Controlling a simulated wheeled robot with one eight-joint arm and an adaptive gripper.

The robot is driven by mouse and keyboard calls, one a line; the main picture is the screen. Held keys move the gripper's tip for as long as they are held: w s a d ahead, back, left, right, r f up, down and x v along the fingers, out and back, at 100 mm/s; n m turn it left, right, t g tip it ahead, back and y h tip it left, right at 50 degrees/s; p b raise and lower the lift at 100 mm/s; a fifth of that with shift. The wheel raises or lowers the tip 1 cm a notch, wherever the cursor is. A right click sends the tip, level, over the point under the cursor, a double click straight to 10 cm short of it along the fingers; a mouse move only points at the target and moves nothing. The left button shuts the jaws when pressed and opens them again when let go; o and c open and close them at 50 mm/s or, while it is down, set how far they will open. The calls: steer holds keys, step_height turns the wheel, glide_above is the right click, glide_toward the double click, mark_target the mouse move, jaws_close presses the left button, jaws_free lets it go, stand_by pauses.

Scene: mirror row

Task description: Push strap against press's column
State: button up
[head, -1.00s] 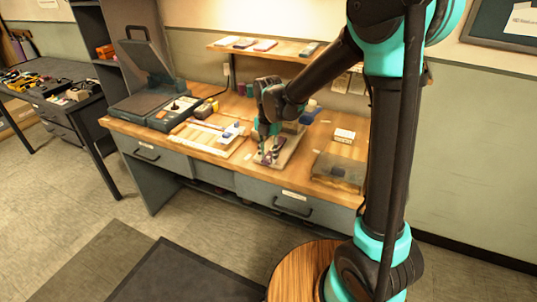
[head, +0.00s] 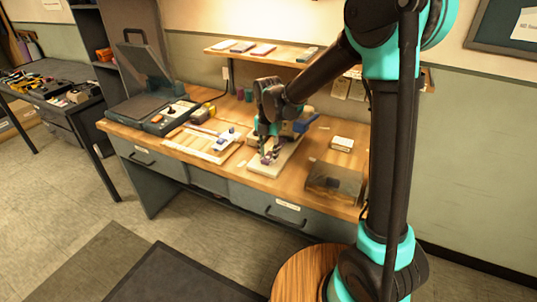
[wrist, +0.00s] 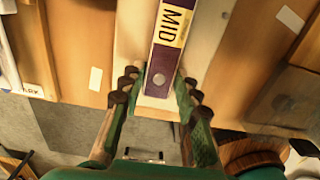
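The strap (wrist: 165,45) is a long narrow bar with a purple edge, a yellow label reading MID and a round rivet near its close end. It points away from me over a pale board (wrist: 134,30). My gripper (wrist: 161,82) has one finger on each side of the strap's close end, and the pads appear to touch its sides. In the head view my gripper (head: 268,156) points down over the pale board (head: 284,160). A blue part (head: 304,121), seemingly of the press, shows behind it. The press's column is hidden, so strap contact with it cannot be told.
A tray with light strips (head: 205,143) lies left of the board. A dark box (head: 336,180) and a small white box (head: 342,143) stand to the right. A shelf (head: 262,52) hangs above the bench's back. The bench's front edge (head: 230,178) is close.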

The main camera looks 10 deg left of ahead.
steer(key=o, duration=0.5)
steer(key=shift+w, duration=0.1)
steer(key=shift+r, duration=0.1)
step_height(320, 180, up, 12)
steer(key=shift+f, duration=0.1)
stand_by(0.4)
